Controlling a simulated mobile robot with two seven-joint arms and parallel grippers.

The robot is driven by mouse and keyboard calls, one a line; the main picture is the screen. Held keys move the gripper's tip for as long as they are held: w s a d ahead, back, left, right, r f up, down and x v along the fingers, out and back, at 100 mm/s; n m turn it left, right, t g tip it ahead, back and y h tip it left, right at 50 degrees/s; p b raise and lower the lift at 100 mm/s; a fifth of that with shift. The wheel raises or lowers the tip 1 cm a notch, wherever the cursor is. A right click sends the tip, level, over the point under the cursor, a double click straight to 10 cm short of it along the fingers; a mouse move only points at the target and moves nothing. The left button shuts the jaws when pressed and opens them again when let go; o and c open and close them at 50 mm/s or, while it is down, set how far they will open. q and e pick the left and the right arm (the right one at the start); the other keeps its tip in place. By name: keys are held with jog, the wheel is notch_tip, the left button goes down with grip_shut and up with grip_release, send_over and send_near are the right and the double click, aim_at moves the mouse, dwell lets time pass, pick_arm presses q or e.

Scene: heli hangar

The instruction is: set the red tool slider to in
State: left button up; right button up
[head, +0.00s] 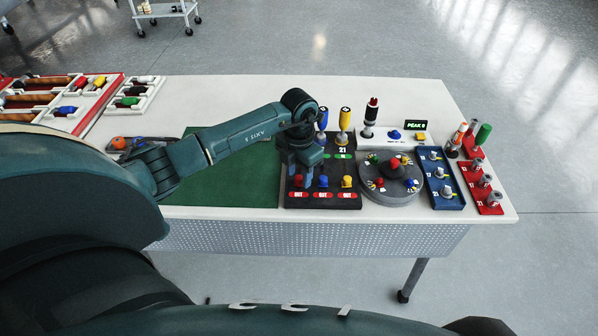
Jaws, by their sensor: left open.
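The red tool slider (298,180) is the leftmost of three knobs at the front of a dark tool board (335,205). A blue knob (322,181) and a yellow knob (347,181) stand to its right. Each has a small red label in front that seems to read OUT. My left gripper (306,170) points down over the board, just behind the red and blue knobs, with its jaws open and empty. It hides the slots behind them. Whether a finger touches the red knob, I cannot tell. My right gripper is out of view.
Blue and yellow screwdrivers (344,120) stand upright at the board's back. A round grey turntable (390,190) and a blue panel (440,185) stand to the right. The table's front edge is close to the board.

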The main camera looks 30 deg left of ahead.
pick_arm(q)
jog(key=shift+f, duration=0.3)
jog(key=shift+c, duration=0.4)
grip_shut()
